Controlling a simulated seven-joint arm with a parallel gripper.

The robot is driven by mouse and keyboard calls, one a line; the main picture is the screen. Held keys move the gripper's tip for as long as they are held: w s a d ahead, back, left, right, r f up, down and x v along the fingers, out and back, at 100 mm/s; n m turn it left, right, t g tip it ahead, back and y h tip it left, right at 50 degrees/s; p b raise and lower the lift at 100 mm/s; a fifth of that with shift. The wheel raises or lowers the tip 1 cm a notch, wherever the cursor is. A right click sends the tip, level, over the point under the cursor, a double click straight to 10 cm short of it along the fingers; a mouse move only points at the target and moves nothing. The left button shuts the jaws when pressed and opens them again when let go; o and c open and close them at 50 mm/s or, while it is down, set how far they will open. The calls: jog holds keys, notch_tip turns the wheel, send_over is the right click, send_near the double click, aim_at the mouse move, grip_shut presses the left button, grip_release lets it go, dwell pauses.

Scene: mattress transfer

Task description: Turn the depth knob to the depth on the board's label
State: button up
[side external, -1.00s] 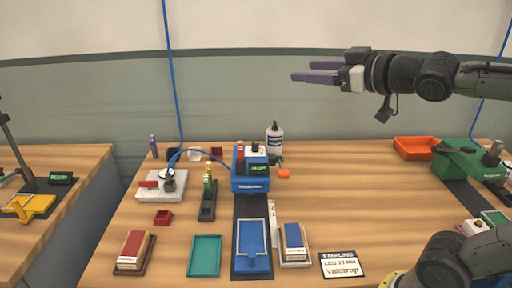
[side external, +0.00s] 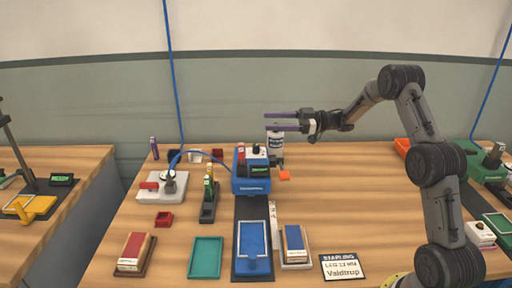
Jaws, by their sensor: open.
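The blue machine (side external: 251,181) stands at the middle of the table, with a small green-lit display on its front. A dark knob (side external: 256,149) sits on its pale top; I take this for the depth knob, but its setting is too small to read. The board's label (side external: 341,267) lies at the front right and reads "STAPLING", a line that looks like "LEG 13 MM", and "Valdtrup". My gripper (side external: 267,122) is open and empty, its purple fingers pointing left, above and just right of the knob, apart from it. It partly covers the white bottle behind.
A white bottle (side external: 275,146) stands behind the machine. A teal tray (side external: 205,258) and blue plate (side external: 253,252) lie in front. The table right of the machine is mostly clear.

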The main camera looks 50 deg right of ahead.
aim_at(256, 145)
jog(key=s+d+f+m+t+h, duration=0.1)
jog(key=s+d+f+m+h, duration=0.2)
jog(key=d+f, duration=0.75)
jog(key=shift+m+y, duration=0.4)
jog(key=shift+y, duration=0.1)
jog(key=x, duration=0.5)
jog(key=f+x, duration=0.1)
jog(key=x, duration=0.9)
jog(key=shift+s+a+f, duration=0.2)
jog(key=shift+s+a, duration=0.15)
jog(key=shift+a, duration=0.05)
jog(key=shift+c, duration=0.2)
grip_shut()
